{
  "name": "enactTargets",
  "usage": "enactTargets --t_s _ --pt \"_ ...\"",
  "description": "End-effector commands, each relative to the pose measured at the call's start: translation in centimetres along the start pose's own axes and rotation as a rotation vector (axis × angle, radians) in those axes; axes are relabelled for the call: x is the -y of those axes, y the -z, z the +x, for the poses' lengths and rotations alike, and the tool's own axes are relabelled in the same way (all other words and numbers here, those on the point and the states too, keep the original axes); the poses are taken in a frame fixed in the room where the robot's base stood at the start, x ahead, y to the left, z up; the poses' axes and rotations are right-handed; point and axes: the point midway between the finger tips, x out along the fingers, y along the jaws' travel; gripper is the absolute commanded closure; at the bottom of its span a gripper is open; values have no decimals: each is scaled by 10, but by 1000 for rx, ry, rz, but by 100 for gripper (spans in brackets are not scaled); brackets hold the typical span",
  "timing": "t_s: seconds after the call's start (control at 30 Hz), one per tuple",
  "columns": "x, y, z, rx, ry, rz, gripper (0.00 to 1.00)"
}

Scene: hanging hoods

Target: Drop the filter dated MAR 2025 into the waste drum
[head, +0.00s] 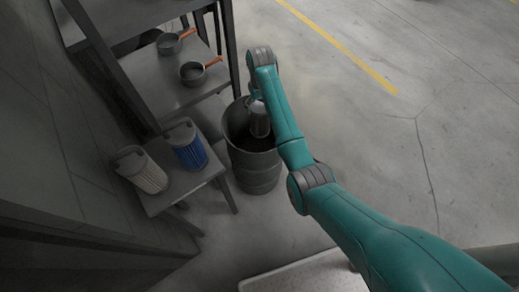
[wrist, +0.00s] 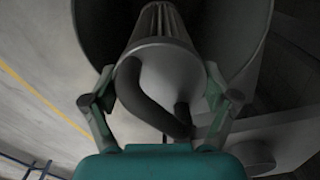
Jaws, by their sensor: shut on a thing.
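My gripper (wrist: 157,92) is shut on a grey pleated filter (wrist: 160,28) by its capped, handled end, with one finger on each side. In the head view the held filter (head: 259,124) hangs at the mouth of the dark waste drum (head: 256,172), its lower end apparently inside the rim. The drum's inner wall (wrist: 236,35) surrounds the filter's far end in the wrist view. I cannot read any date on it. A filter with pale pleats (head: 149,176) and one with blue pleats (head: 191,153) stand on a low table; their dates are not legible either.
The low table (head: 178,186) is just left of the drum. A shelf rack (head: 177,92) behind it holds two pans with orange handles (head: 193,73). Open concrete floor with a yellow line (head: 338,45) lies to the right.

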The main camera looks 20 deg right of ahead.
Motion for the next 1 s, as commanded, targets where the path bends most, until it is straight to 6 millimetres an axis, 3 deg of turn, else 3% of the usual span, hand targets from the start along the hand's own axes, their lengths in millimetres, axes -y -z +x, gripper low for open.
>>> enactTargets --t_s 0.43,0.47,0.5,0.83,1.0 --pt "0 1 6 -2 0 0 84" --pt "0 1 6 -2 0 0 12" --pt "0 1 6 -2 0 0 2" --pt "0 0 8 1 0 0 0" --pt "0 1 -3 -2 0 0 0"
